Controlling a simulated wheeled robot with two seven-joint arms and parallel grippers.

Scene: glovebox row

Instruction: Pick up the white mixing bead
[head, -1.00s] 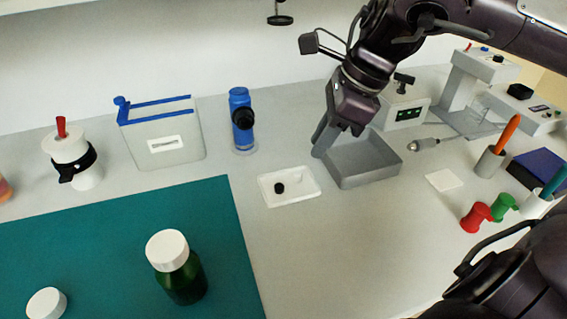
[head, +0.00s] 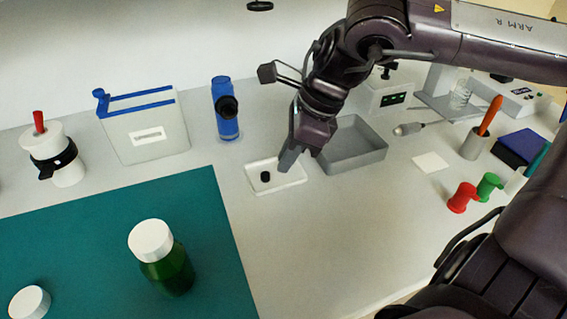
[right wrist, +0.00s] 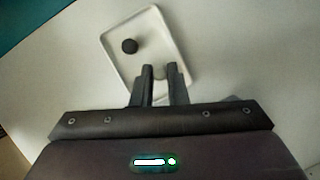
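A small white tray (head: 284,184) with a low rim lies on the bench, and it also shows in the right wrist view (right wrist: 112,68). In the head view I cannot make out a white bead in it. In the right wrist view a pale rounded shape, perhaps the white mixing bead (right wrist: 159,73), shows at the fingertips, mostly hidden by them. My right gripper (head: 286,163) is low at the tray's back right edge. Its fingers (right wrist: 161,72) are a little apart, and I cannot tell whether they touch the pale shape. My left gripper is not in view.
A black bead (head: 265,176) lies in the tray. A grey open bin (head: 352,163) stands just right of it. A green bottle (head: 168,268) with a white cap stands on the teal mat (head: 80,240). A blue cylinder (head: 226,120) stands behind.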

